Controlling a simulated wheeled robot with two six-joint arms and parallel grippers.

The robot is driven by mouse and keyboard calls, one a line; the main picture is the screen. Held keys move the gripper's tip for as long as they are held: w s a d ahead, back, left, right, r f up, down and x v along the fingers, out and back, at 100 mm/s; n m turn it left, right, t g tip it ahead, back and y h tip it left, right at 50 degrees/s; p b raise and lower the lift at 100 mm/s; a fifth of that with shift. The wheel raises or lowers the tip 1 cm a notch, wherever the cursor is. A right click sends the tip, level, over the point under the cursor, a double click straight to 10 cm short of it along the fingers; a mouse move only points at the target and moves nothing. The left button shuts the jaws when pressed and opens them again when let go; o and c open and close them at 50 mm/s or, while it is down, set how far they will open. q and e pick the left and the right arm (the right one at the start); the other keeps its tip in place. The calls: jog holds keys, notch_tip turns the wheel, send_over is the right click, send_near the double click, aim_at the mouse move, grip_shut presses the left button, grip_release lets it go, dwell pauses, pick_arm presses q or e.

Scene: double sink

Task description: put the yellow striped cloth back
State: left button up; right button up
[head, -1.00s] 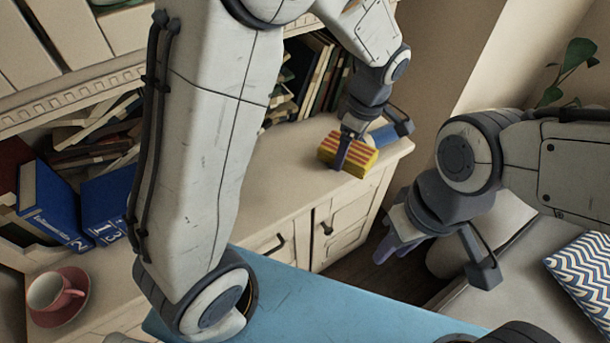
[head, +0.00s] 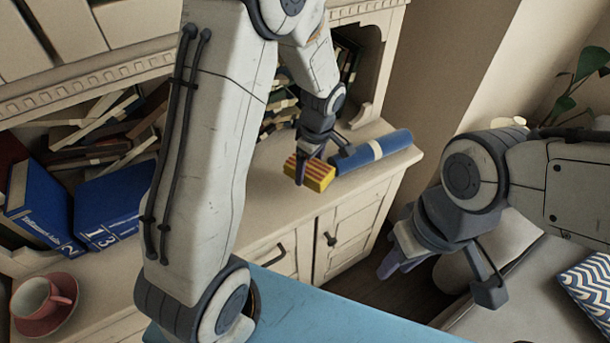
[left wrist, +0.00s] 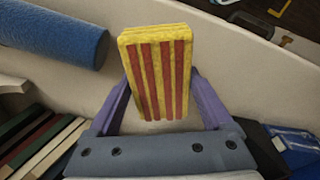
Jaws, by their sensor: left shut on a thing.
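The yellow striped cloth (head: 316,176), a folded yellow block with red stripes, is over the cream cabinet top. My left gripper (head: 306,164) is shut on it. In the left wrist view the cloth (left wrist: 158,75) stands between the two purple fingers (left wrist: 158,104). I cannot tell whether it touches the cabinet top.
A blue roll with a pale band (head: 375,151) lies on the cabinet top (head: 262,212) just right of the cloth; it also shows in the left wrist view (left wrist: 55,33). Books (head: 105,205) fill the shelf behind. A pink cup (head: 38,300) sits on its saucer at the left.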

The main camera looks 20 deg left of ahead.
aim_at(305, 178)
pick_arm(q)
jog(key=shift+w+a+f, duration=0.1)
jog(key=shift+a+f, duration=0.35)
jog(key=shift+a, duration=0.15)
notch_tip(305, 178, down, 4)
jog(key=shift+r, duration=0.1)
jog(key=shift+f, duration=0.2)
jog(key=o, duration=1.1)
jog(key=shift+r, duration=0.1)
